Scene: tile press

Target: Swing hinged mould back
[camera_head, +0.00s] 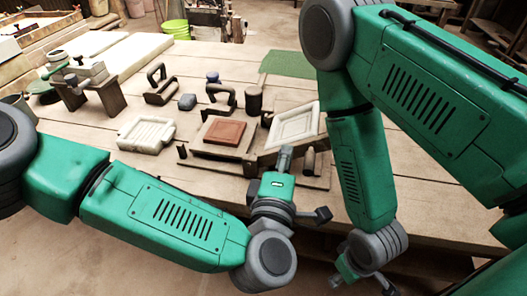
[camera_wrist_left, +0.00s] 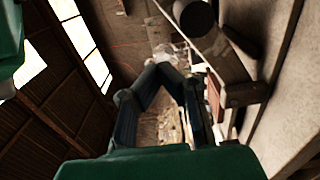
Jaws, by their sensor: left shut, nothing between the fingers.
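The hinged mould, a cream framed panel (camera_head: 295,125), is tilted up at the right side of a wooden press base (camera_head: 262,172). A flat red-brown clay tile (camera_head: 223,132) lies to its left on the base. My left gripper (camera_head: 286,158) is at the mould's lower front edge, shut and empty; I cannot tell whether it touches the mould. In the left wrist view its dark fingers (camera_wrist_left: 160,70) come together, with a wooden part (camera_wrist_left: 247,94) to their right. My right gripper (camera_head: 362,277) is low at the table's front, apart from the mould; its fingers are unclear.
A small wooden stand (camera_head: 92,95) is at left. My right arm covers the table's right side.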

